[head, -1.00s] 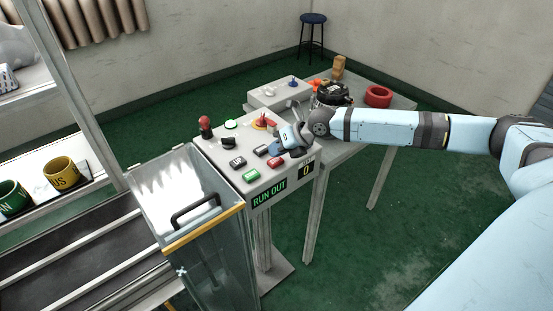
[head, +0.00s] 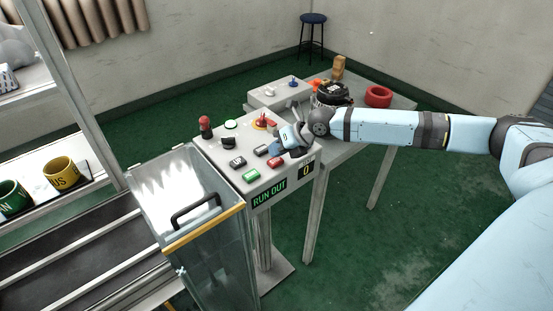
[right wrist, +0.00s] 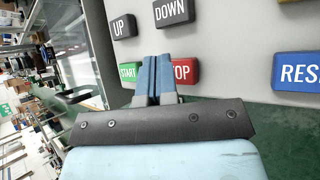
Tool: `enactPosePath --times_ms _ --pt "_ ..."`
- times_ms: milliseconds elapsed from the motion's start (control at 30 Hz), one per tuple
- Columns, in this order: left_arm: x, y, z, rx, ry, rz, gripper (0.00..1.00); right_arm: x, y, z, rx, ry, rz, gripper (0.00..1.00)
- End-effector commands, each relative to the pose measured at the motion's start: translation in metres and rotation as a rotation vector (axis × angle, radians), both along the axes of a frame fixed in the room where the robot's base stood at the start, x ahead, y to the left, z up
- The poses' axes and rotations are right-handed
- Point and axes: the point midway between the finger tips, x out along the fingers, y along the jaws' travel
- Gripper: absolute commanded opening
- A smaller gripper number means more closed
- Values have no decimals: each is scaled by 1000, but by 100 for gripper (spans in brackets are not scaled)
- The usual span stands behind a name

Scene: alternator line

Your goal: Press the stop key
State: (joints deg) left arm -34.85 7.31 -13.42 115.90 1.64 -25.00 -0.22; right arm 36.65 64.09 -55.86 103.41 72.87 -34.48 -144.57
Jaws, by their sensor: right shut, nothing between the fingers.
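The stop key is a red block at the front of the grey control box (head: 222,152) in the head view (head: 275,162). In the right wrist view the red stop key (right wrist: 186,71) shows with its first letter covered by my fingers. My right gripper (right wrist: 154,58) is shut and empty. Its fingertips overlap the left part of the stop key, beside the green start key (right wrist: 129,71); I cannot tell whether they touch it. In the head view my right gripper (head: 283,150) is over the right part of the box. My left gripper is not in view.
The up key (right wrist: 124,26), down key (right wrist: 173,12) and blue reset key (right wrist: 298,72) are close by. A display (head: 269,195) reads RUN OUT. A clear-walled bin (head: 214,255) stands left.

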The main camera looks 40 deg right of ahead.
Motion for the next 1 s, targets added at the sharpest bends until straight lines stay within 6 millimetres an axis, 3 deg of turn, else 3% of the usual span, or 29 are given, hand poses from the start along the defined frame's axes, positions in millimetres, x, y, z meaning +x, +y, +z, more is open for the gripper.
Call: enactPosePath --times_ms 1000 --pt "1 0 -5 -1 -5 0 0 0 0 -14 0 0 0 0"
